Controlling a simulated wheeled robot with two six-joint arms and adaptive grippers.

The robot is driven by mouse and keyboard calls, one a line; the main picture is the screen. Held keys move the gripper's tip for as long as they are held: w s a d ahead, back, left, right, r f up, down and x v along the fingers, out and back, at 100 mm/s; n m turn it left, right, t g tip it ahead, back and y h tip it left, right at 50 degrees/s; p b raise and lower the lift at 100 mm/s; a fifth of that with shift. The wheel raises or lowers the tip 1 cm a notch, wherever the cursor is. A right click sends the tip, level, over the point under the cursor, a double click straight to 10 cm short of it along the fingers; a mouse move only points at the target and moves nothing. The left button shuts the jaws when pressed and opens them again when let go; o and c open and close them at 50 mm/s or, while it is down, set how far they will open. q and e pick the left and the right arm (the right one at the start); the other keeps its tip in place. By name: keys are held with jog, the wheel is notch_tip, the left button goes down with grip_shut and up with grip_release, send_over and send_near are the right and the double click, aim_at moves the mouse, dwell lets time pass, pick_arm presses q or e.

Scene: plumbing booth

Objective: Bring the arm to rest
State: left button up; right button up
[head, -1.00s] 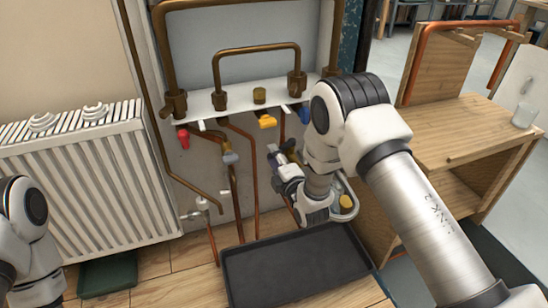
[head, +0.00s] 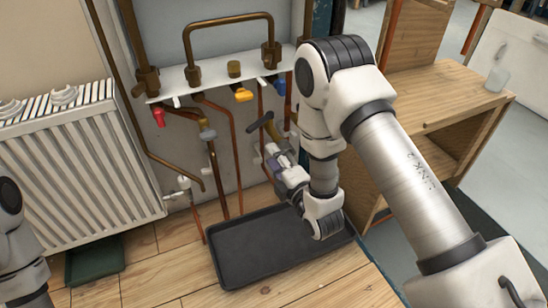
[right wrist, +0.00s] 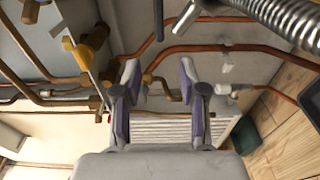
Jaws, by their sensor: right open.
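My right arm comes in from the right of the head view and bends down over the dark tray (head: 235,268). Its gripper (head: 272,152) points away from me, towards the pipes on the wall panel. In the right wrist view the two purple-padded fingers (right wrist: 160,82) stand apart with nothing between them. Pipes and the white radiator show beyond them. Of my left arm only white links show at the left edge of the head view; its gripper is outside the picture.
A white valve rail (head: 215,75) with red, yellow and blue handles crosses the wall panel, with copper pipes below. The white radiator (head: 75,165) stands left. A wooden bench (head: 440,90) is at the right.

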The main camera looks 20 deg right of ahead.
dwell(0.3)
jog(key=s+d+f+m+g+h+p, duration=0.15)
jog(key=s+f+m+g+p, duration=0.35)
jog(key=s+f+g, duration=0.5)
jog(key=s+d+f+m+g, duration=0.1)
jog(key=s+f+m+g, duration=0.3)
jog(key=s+m, duration=0.5)
jog(key=s+f+m+g, duration=0.4)
jog(key=s+m, duration=0.1)
jog(key=s, duration=0.8)
notch_tip(320, 180, up, 38)
jog(key=p, duration=3.8)
jog(key=shift+d+f+m, duration=0.15)
jog(key=shift+f+m, duration=0.1)
jog(key=shift+m, duration=0.05)
jog(key=shift+w, duration=0.1)
